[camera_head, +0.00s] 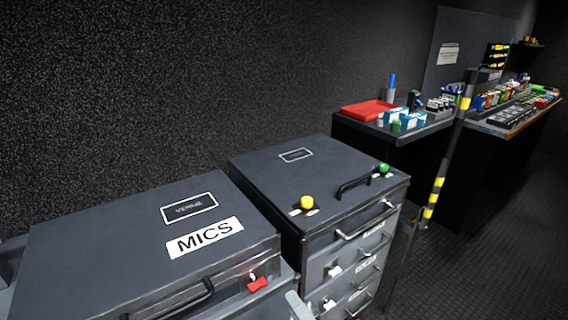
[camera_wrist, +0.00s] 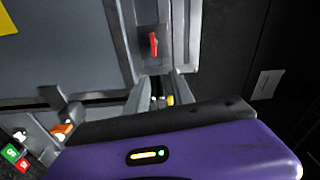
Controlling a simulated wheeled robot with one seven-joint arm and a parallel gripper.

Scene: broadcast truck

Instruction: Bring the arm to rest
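In the wrist view my gripper (camera_wrist: 161,92) shows as two pale grey fingers with a gap between them. The gap looks empty, with small dark and yellow details visible beyond it. A red latch (camera_wrist: 153,44) on a grey case shows just above the fingertips; I cannot tell how far off it is. In the head view my gripper is not clearly seen. A dark grey case labelled MICS (camera_head: 100,245) stands at the lower left, its lid down, with a red latch (camera_head: 257,284) on its front.
A dark drawer cabinet (camera_head: 265,175) with yellow and green knobs stands beside the case, drawers apparently shut. Behind it, a black table bears a red tray (camera_head: 368,110) and small boxes. A yellow-and-black striped post (camera_head: 437,190) rises at right. Open floor (camera_head: 500,240) lies right of it.

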